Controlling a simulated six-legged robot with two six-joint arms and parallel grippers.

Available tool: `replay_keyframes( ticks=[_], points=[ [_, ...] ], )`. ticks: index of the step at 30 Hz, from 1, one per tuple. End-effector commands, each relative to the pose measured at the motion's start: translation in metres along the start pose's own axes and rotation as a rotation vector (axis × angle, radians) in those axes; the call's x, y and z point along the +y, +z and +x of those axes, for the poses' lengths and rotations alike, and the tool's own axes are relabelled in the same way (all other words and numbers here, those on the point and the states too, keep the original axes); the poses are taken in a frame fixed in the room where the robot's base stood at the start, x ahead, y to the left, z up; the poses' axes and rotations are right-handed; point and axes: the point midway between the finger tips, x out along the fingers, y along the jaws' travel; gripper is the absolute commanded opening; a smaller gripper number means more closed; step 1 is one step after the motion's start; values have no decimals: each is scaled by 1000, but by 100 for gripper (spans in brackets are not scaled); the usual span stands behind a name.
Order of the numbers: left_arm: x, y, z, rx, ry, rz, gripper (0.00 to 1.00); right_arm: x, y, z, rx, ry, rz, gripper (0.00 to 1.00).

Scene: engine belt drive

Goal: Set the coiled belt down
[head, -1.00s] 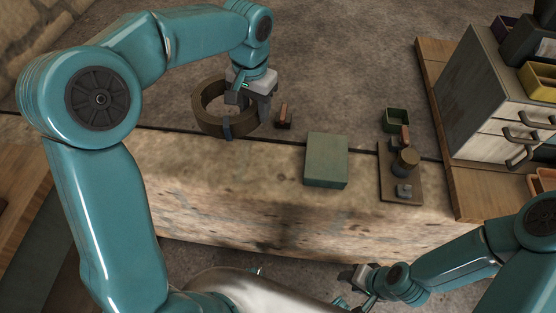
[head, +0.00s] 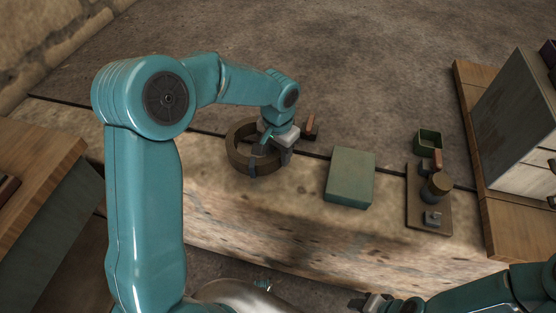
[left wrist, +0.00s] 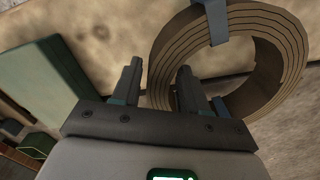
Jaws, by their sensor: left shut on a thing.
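The coiled belt (head: 237,161) is a brown ring of many layers with blue-grey straps. It is over the left part of the stone-like bench (head: 210,203), near its back edge. My left gripper (head: 279,147) is shut on the ring's right wall. In the left wrist view the gripper (left wrist: 160,85) has one finger on each side of the belt (left wrist: 288,50), with a strap (left wrist: 215,22) nearby. I cannot tell whether the belt touches the bench. My right gripper (head: 372,303) is at the bottom edge, small and partly cut off; its jaws are unclear.
A green block (head: 350,178) lies to the right of the belt. A small red-brown piece (head: 310,126) stands just behind the gripper. A dark board (head: 430,212) with small parts and a green bin (head: 428,142) are further right. The bench in front of the belt is clear.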

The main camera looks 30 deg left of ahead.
Motion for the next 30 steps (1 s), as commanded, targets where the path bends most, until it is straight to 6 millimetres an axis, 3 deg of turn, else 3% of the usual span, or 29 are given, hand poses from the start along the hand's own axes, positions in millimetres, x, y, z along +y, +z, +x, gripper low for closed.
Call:
replay_keyframes(
  ticks=[6, 15, 16, 18, 26, 30],
  points=[
    [-1, -1, 34, -3, 0, 0, 0, 2, 0, 4, 0, 0, 0, 43],
    [-1, -1, 38, -1, 0, 0, 0, 2, 0, 5, 0, 0, 0, 43],
    [0, 0, 39, -2, 0, 0, 47, 2, 0, 5, 0, 0, 0, 43],
    [0, 0, 38, -2, 0, 0, 69, 2, 0, 4, 0, 0, 0, 43],
    [0, 0, 38, -2, 0, 0, 69, 2, 0, 4, 0, 0, 0, 43],
    [-1, -1, 28, 1, -1, 0, 69, 1, 0, 2, 0, 0, 0, 43]
  ],
)
